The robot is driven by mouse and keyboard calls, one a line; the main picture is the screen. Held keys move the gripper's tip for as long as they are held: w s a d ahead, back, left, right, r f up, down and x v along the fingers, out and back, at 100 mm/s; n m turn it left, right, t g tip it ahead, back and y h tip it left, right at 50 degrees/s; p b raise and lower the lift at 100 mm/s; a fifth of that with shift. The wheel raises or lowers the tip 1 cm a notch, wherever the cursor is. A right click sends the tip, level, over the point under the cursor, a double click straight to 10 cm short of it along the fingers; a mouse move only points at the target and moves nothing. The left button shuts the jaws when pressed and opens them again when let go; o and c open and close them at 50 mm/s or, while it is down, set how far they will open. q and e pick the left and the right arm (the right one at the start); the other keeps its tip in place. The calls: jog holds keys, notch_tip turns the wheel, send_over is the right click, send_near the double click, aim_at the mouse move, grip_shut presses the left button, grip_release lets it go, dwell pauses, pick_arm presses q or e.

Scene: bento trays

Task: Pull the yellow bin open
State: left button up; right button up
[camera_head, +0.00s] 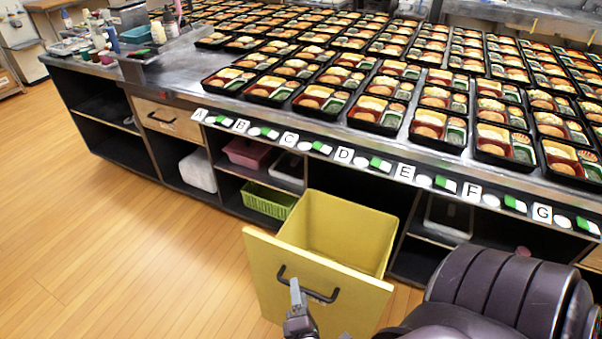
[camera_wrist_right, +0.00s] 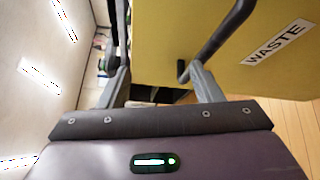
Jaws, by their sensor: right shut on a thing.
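The yellow bin (camera_head: 340,225) stands pulled out from the black counter, its open top showing an empty-looking inside. Its front panel (camera_head: 270,270) carries a dark bar handle (camera_head: 325,296). In the right wrist view the yellow panel (camera_wrist_right: 190,35) fills the top, with a WASTE label and the dark handle (camera_wrist_right: 215,40) running past the fingers. My left gripper is not in view.
The counter above holds many bento trays (camera_head: 375,113) and a row of lettered cards. Shelves beside the bin hold a green basket (camera_head: 268,200) and a pink tub (camera_head: 247,153). A wooden drawer (camera_head: 166,118) is further left. Wooden floor at left is clear.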

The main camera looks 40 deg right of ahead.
jog(key=shift+s+a, duration=0.4)
jog(key=shift+c, duration=0.9)
jog(key=shift+s+a+f, duration=0.3)
jog(key=shift+s+a, duration=0.5)
jog(key=shift+s+a+f, duration=0.3)
jog(key=shift+s+a, duration=0.45)
jog(key=shift+s, duration=0.05)
